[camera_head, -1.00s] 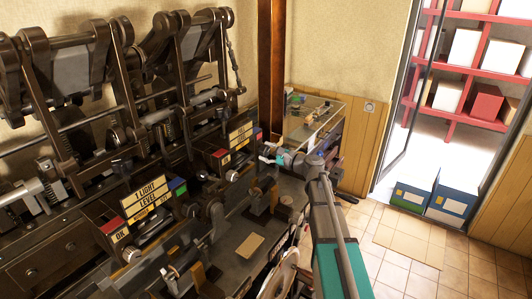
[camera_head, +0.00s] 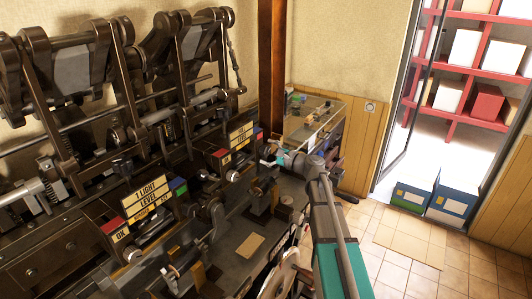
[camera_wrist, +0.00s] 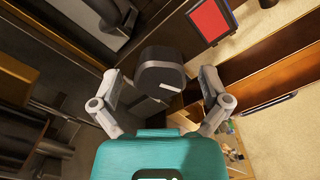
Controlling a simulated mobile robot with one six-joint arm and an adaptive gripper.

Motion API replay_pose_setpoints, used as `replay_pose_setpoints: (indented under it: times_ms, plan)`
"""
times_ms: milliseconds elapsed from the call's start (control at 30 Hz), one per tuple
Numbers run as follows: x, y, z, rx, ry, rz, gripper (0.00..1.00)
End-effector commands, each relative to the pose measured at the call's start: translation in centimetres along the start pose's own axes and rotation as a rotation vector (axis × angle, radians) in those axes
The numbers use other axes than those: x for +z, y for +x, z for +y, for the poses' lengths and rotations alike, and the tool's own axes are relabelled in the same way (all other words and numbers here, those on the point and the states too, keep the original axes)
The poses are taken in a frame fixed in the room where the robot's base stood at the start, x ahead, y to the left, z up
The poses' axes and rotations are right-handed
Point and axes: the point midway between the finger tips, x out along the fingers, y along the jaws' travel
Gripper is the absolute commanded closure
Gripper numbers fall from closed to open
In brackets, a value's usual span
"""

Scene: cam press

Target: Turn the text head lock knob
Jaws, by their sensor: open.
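A dark round knob (camera_wrist: 160,68) with a white mark on its face shows in the wrist view, and I take it to be the text head lock knob. My gripper (camera_wrist: 162,80) is open, with one grey finger on each side of the knob. I see gaps between the fingers and the knob, and no clear contact. In the head view my gripper (camera_head: 272,158) is at the far right end of the press (camera_head: 90,165), beside the further sign block. The knob cannot be made out there.
Sign blocks reading "1 LIGHT LEVEL" (camera_head: 148,195) and a similar further one (camera_head: 238,140) stand on the press bed. A brown post (camera_head: 272,70) and a glass-topped case (camera_head: 308,120) are behind my gripper. A red panel (camera_wrist: 209,20) shows in the wrist view.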

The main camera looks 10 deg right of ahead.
Motion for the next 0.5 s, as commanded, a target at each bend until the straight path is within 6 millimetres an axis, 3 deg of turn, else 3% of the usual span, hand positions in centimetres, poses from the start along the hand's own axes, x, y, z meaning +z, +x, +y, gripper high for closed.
replay_pose_setpoints:
  times_ms: [267,500]
  plan:
    - [0.0,-0.9,0.0,0.0,0.0,0.001,0.04]
    - [0.1,-3.7,0.1,-0.001,0.0,0.002,0.04]
